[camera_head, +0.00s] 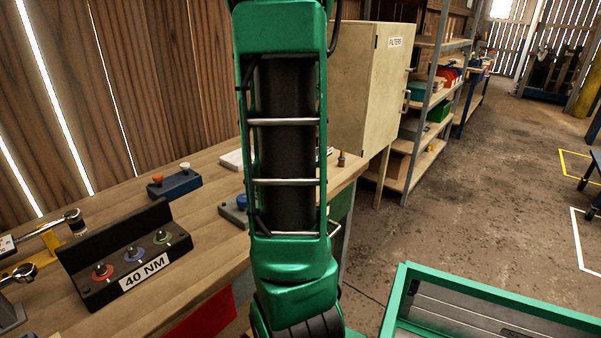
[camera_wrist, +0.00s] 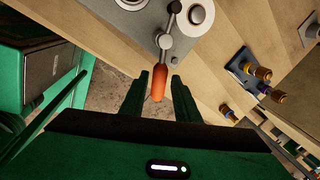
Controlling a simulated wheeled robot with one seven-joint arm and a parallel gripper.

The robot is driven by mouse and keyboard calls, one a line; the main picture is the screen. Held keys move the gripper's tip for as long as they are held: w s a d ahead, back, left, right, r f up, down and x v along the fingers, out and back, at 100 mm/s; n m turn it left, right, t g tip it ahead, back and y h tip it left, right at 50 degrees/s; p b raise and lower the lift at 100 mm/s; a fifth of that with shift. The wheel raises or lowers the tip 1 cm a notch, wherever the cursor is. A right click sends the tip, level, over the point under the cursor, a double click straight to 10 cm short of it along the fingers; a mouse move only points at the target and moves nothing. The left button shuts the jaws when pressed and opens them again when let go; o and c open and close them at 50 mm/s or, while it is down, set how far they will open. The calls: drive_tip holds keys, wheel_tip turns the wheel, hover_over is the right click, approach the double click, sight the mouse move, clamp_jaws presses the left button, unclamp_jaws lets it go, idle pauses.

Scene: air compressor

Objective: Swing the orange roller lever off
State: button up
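The orange roller lever (camera_wrist: 159,83) shows in the wrist view as an orange grip on a grey metal arm. The arm runs up from the grip to a round pivot (camera_wrist: 165,41) on a grey plate (camera_wrist: 137,30). My gripper (camera_wrist: 159,75) is open, with one dark green finger on each side of the orange grip. A gap shows on both sides of the grip, so the fingers do not seem to touch it. In the head view my green arm fills the middle, and neither my gripper nor the lever can be made out.
A blue plate with brass fittings (camera_wrist: 257,72) is right of the lever. In the head view, a black 40 NM stand (camera_head: 125,255) and a blue block with knobs (camera_head: 175,185) are on the wooden bench (camera_head: 215,165).

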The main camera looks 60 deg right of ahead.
drive_tip(key=shift+o, duration=0.2)
drive_tip(key=shift+s, duration=0.1)
drive_tip(key=v, duration=1)
drive_tip(key=shift+r, duration=0.35)
drive_tip(key=shift+a, duration=0.1)
